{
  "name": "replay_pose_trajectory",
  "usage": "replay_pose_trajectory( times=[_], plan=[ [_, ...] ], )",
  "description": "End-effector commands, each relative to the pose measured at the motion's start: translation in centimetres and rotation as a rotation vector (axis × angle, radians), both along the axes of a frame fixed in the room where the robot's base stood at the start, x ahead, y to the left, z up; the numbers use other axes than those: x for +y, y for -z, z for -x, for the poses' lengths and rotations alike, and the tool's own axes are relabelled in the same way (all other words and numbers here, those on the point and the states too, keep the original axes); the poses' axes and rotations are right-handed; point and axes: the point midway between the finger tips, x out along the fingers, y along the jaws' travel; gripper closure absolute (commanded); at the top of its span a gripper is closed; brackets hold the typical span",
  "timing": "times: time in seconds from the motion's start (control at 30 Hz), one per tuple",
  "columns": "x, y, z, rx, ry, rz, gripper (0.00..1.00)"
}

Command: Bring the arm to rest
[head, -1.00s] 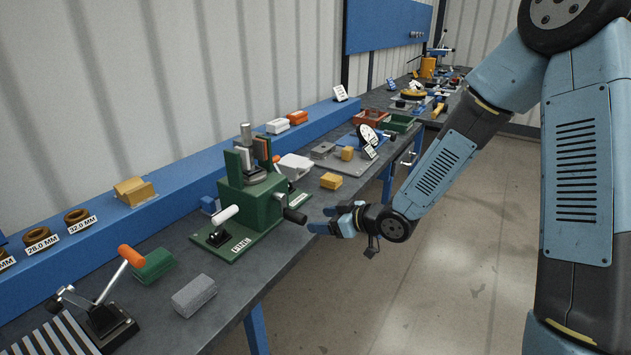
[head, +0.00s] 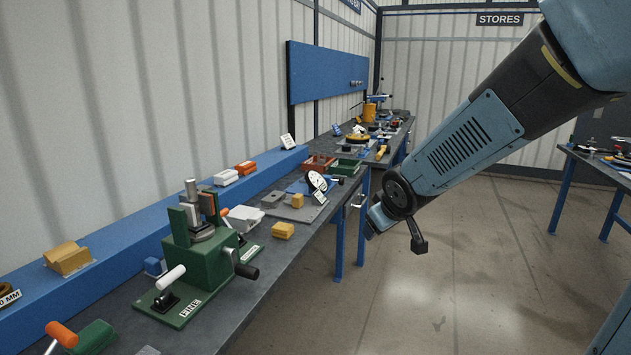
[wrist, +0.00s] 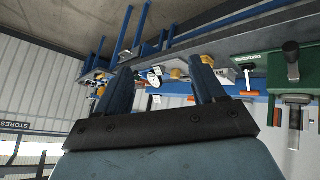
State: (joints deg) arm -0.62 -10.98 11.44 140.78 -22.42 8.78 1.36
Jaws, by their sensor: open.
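My arm reaches down from the upper right in the head view. My gripper (head: 372,222) hangs in the air over the aisle, just off the front edge of the bench (head: 262,272). In the wrist view, where the picture is upside down, its two blue fingers (wrist: 164,84) stand apart with nothing held between them. In the head view the fingers are mostly hidden behind the wrist.
A green vise-like fixture (head: 203,262) with a white handle stands on the bench at left. A yellow block (head: 283,231) and a dial gauge (head: 317,182) are nearer the gripper. The floor (head: 440,290) is clear. Another bench (head: 600,165) stands at right.

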Motion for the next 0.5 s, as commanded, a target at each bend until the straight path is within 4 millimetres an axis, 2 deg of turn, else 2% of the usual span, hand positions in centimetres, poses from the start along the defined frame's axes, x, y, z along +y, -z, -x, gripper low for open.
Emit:
replay_pose_trajectory(
  times=[0.03, 0.2, 0.5],
  plan=[
    [-1.0, -1.1, 1.0, 0.003, 0.041, -0.001, 0.31],
    [-4.1, -3.6, 4.9, 0.045, 0.177, -0.022, 0.31],
    [-7.6, -6.8, 13.1, 0.138, 0.37, -0.125, 0.31]
  ],
)
